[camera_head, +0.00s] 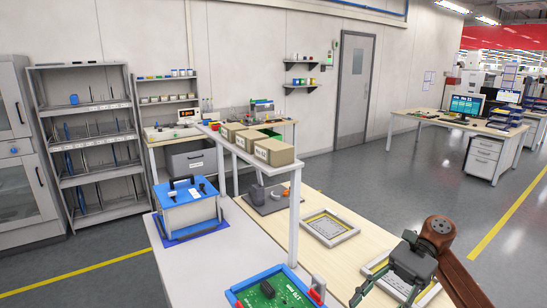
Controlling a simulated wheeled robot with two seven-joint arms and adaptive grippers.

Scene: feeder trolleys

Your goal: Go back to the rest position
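My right gripper (384,298) is at the lower right, on an arm that comes in from the right edge. Its fingers are spread apart, and I see nothing between them. It is over the light wooden table, above a framed white tray (436,290) that it partly covers. My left gripper and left arm are not in view.
A blue-framed green circuit board (262,296) lies on the white table (240,260). A blue-lidded box (188,207) stands farther back on it. A raised shelf (232,150) with cardboard boxes (274,152) rises beside it. Another framed tray (329,227) lies on the wooden table.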

